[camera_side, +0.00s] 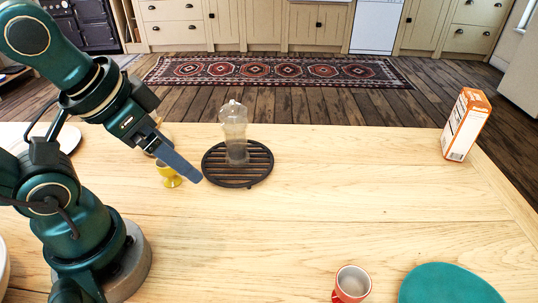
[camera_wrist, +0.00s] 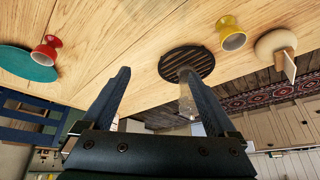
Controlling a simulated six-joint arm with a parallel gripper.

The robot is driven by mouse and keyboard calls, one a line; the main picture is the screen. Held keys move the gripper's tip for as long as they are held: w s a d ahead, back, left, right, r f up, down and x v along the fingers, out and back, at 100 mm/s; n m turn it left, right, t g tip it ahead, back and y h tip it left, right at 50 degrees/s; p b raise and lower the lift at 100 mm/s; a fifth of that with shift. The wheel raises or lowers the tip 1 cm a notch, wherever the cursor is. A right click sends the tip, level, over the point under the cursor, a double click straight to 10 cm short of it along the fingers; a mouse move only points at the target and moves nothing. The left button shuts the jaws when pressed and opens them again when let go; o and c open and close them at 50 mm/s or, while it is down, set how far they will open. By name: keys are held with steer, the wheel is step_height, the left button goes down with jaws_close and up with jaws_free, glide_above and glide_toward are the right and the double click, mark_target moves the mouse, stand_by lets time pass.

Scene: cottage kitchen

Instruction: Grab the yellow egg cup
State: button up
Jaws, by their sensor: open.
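The yellow egg cup (camera_side: 169,181) stands upright on the wooden table, left of the black trivet; my gripper hides part of it in the side view. In the wrist view the yellow egg cup (camera_wrist: 230,26) is at the upper right, outside the space between the fingers. My gripper (camera_side: 197,179) is above the table near the cup, pointing down and right. In the wrist view my gripper (camera_wrist: 157,75) has its two fingers wide apart with nothing held between them.
A clear glass grinder-like object (camera_side: 235,130) stands on the black trivet (camera_side: 238,182), close to the cup. A round beige object (camera_wrist: 272,45) lies beyond the cup. A red egg cup (camera_side: 352,283), a teal mat (camera_side: 445,287) and a box (camera_side: 466,125) are farther right. The table's middle is clear.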

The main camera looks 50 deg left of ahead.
mark_target(170, 169)
steer(key=a+f+m+g+y, duration=0.1)
steer(key=a+f+m+y, duration=0.2)
steer(key=m, duration=0.3)
steer(key=w+a+f+m+g+y, duration=0.1)
steer(key=a+f+m+y, duration=0.2)
steer(key=a+m+y, duration=0.1)
steer(key=w+a+f+m+g+y, duration=0.1)
steer(key=a+f+m+y, duration=0.2)
steer(key=m, duration=0.4)
steer(key=shift+w+a+f+m+y, duration=0.25)
steer(key=shift+f+y, duration=0.2)
steer(key=shift+y, duration=0.55)
steer(key=shift+f+m, duration=0.35)
steer(key=shift+m, duration=0.2)
steer(key=shift+s+d+f+m+y, duration=0.15)
steer(key=shift+s+f+m+y, duration=0.1)
steer(key=shift+f+m+y, duration=0.45)
steer(key=shift+h, duration=0.3)
steer(key=shift+x, duration=2.45)
steer(key=shift+w, duration=0.1)
steer(key=shift+r, duration=0.1)
steer(key=c, duration=1.5)
